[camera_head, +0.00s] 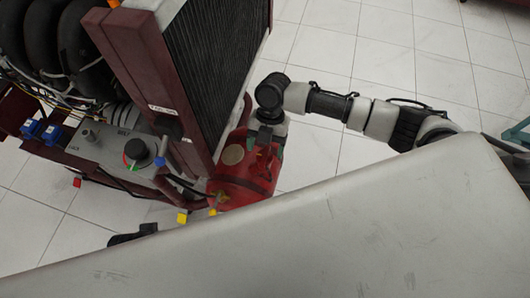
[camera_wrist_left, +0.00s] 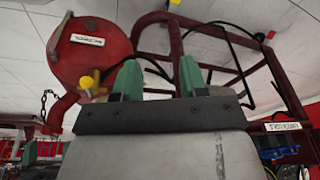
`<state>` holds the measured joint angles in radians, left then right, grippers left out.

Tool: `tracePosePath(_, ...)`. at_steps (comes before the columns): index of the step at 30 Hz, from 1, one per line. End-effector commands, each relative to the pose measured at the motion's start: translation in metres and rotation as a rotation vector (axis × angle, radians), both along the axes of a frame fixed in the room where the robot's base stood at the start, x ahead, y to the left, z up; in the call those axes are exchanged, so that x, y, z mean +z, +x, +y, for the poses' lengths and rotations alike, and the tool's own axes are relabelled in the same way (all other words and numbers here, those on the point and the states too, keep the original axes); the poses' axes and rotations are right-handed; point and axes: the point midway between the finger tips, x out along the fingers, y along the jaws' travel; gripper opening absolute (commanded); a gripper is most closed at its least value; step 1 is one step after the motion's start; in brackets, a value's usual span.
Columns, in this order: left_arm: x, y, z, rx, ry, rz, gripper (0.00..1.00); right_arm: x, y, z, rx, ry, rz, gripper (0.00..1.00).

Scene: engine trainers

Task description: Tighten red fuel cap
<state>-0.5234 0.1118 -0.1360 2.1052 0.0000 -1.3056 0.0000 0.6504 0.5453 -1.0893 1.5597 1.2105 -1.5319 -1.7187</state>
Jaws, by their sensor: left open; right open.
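A red fuel tank (camera_head: 243,190) sits beside the radiator frame in the head view, with a tan round disc (camera_head: 233,155) on its top. I cannot make out a separate red cap; the disc may be part of it. My right gripper (camera_head: 265,139) is open, pointing down at the tank's top right of the disc; contact cannot be told. The left wrist view shows the tank's round red end (camera_wrist_left: 90,55) with a label and a yellow valve (camera_wrist_left: 88,83). My left gripper (camera_wrist_left: 160,80) is open and empty, its green fingertips apart, right of the tank's end.
The radiator (camera_head: 222,65) in its dark red frame stands behind and left of the tank. A grey control box (camera_head: 115,148) with knobs is farther left. Dark red frame tubes (camera_wrist_left: 177,45) and cables are close to my left gripper. Tiled floor (camera_head: 345,50) lies open behind my right arm.

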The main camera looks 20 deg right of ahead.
Motion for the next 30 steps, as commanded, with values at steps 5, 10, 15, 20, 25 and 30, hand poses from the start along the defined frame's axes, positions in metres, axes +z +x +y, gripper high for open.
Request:
tracePosePath(5,0.014,-0.001,0.001,0.001,0.000,-0.008,0.43,-0.020,-0.006,0.004,-0.001,-0.001,-0.001,0.74)
tracePosePath(10,0.019,-0.002,0.001,0.001,0.000,-0.010,0.43,-0.025,-0.008,0.006,-0.001,0.000,-0.001,0.74)
tracePosePath(15,0.019,-0.002,0.001,0.002,0.000,-0.010,0.43,-0.025,-0.008,0.006,-0.001,0.000,-0.001,0.74)
tracePosePath(20,0.019,-0.002,0.001,0.002,0.000,-0.010,0.43,-0.025,-0.008,0.006,-0.001,0.000,-0.001,0.56)
tracePosePath(25,0.019,-0.002,0.001,0.002,-0.001,-0.011,0.43,-0.025,-0.008,0.006,-0.001,0.000,-0.001,0.30)
tracePosePath(30,0.021,-0.001,0.001,0.002,-0.001,-0.013,0.43,-0.024,-0.008,0.006,-0.007,0.000,-0.001,0.27)
